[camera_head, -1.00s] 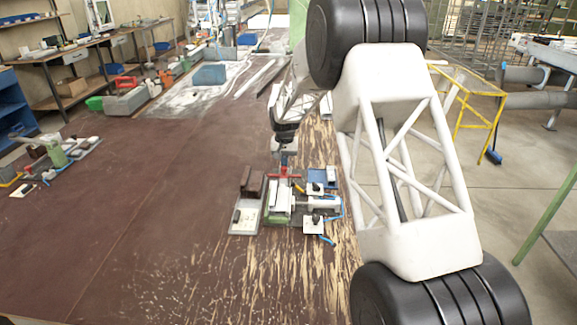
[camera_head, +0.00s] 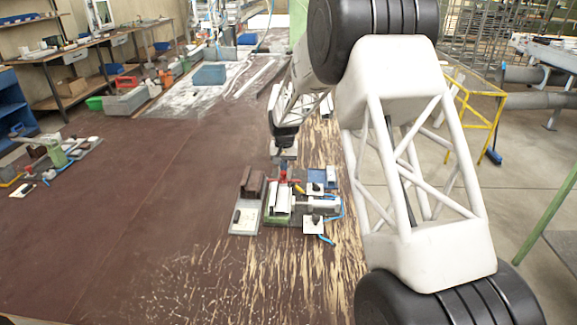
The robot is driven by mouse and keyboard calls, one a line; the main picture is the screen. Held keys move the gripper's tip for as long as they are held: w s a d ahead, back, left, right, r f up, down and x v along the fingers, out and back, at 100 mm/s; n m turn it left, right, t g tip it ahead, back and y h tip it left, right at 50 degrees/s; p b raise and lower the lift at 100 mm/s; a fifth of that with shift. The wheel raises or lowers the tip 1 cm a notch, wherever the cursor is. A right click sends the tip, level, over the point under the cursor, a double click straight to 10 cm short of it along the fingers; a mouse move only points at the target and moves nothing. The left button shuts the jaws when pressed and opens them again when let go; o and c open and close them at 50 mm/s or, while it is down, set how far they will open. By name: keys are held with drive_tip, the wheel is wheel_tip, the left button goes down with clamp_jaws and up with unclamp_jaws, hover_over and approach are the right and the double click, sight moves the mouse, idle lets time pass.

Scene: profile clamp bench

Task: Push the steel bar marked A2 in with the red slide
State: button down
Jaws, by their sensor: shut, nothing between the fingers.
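The small clamp fixture (camera_head: 280,219) stands on the brown bench near the middle of the picture. The red slide (camera_head: 283,178) is at the back of the fixture. A pale bar-shaped piece (camera_head: 280,200) lies in front of the red slide, but no A2 mark can be read at this size. My gripper (camera_head: 284,164) points down at the red slide from behind and above. Its fingers are small and partly lost against the slide; they look shut and empty. Whether they touch the slide cannot be told.
A grey plate with a brown block (camera_head: 252,187) stands left of the fixture. A blue tray (camera_head: 316,176) and a white cylinder with blue hose (camera_head: 318,203) are on its right.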

drive_tip(key=shift+s, duration=1.4)
idle(1.4)
drive_tip(key=shift+r, duration=0.15)
wheel_tip(320, 180, up, 7)
drive_tip(key=w, duration=0.1)
idle(1.2)
idle(0.3)
